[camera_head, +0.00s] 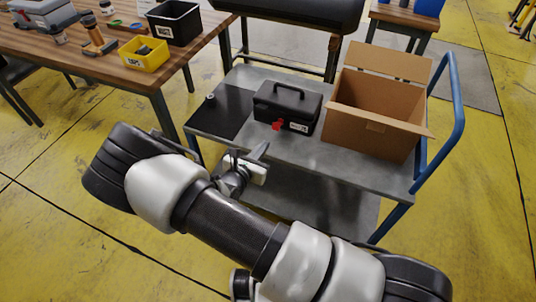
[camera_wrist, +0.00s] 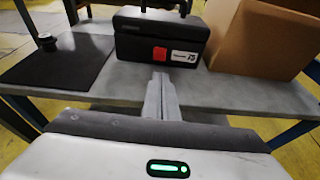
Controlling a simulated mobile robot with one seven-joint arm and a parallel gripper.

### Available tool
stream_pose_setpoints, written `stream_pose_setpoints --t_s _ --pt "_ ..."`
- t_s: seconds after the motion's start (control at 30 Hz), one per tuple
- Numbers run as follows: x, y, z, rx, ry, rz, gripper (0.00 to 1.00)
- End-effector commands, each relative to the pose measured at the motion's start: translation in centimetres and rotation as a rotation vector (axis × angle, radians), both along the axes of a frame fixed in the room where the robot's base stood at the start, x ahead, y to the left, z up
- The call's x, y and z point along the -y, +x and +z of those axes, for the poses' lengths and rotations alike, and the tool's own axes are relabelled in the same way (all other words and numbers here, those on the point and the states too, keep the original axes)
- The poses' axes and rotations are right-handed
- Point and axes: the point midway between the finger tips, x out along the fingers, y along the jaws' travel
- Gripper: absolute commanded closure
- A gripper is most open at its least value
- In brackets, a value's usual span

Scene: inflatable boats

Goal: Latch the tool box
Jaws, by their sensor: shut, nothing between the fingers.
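The tool box (camera_head: 288,106) is a black case with a top handle, standing on the grey cart (camera_head: 345,160) with its lid down. A red latch (camera_head: 277,125) sits on its front beside a white label. In the wrist view the tool box (camera_wrist: 160,38) is straight ahead, and the red latch (camera_wrist: 159,54) shows flat against its front; I cannot tell whether it is fastened. My gripper (camera_head: 262,152) is shut and empty, in front of the cart's near edge and apart from the box. In the wrist view its fingers (camera_wrist: 161,82) point at the box, below the latch.
An open cardboard box (camera_head: 372,115) stands close right of the tool box. A black mat (camera_head: 222,110) with a small dark object lies left of it. The cart has a blue handle (camera_head: 455,100) at right. A wooden table (camera_head: 100,65) with bins stands at left.

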Motion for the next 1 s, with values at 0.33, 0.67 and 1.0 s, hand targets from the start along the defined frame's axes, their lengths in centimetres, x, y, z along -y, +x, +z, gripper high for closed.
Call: stream_pose_setpoints --t_s 0.33,0.67,1.0 --pt "0.6 2.2 -2.4 -0.002 -0.014 0.018 1.0" --pt "2.1 6.2 -3.8 -0.001 -0.011 0.015 1.0" --pt "2.9 8.3 -3.8 -0.002 -0.014 0.018 1.0"
